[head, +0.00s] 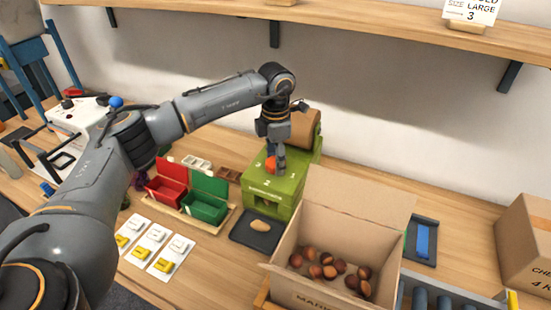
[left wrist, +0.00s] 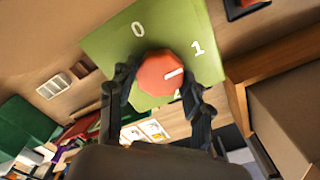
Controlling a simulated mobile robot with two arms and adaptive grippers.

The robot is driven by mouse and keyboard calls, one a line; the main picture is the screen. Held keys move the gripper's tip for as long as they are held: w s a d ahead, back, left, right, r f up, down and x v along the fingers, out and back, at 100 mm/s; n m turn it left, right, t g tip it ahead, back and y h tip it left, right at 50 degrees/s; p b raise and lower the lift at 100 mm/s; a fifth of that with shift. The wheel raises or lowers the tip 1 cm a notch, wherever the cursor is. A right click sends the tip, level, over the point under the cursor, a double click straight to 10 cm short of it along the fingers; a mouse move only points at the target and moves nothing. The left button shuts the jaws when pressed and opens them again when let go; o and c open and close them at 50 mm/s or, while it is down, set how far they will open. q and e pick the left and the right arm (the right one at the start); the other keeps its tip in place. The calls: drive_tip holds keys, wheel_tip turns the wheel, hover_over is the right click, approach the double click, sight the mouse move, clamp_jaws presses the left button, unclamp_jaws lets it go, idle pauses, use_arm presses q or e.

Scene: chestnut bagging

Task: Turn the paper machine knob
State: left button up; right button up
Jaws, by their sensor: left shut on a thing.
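The paper machine (head: 288,188) is a green box on the table with a brown paper roll (head: 304,127) at its back. Its knob (left wrist: 165,73) is orange-red with a white line. In the left wrist view the line points right and slightly up, below the printed 1; a 0 is printed at the upper left. My left gripper (head: 274,166) is over the machine's top, its fingers shut on the knob, which also shows in the head view (head: 271,164). The fingers hide part of the dial. My right gripper is out of view.
An open cardboard box (head: 330,225) with several chestnuts stands right of the machine. A black scale (head: 257,236) is in front. Red (head: 168,185) and green (head: 205,200) bins are at the left. A shelf (head: 350,24) runs above.

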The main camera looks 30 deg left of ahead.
use_arm(q)
drive_tip(key=o, duration=1.2)
drive_tip(key=shift+c, duration=0.2)
drive_tip(key=shift+r, duration=0.1)
wheel_tip(320, 180, up, 12)
drive_tip(key=shift+f, duration=0.2)
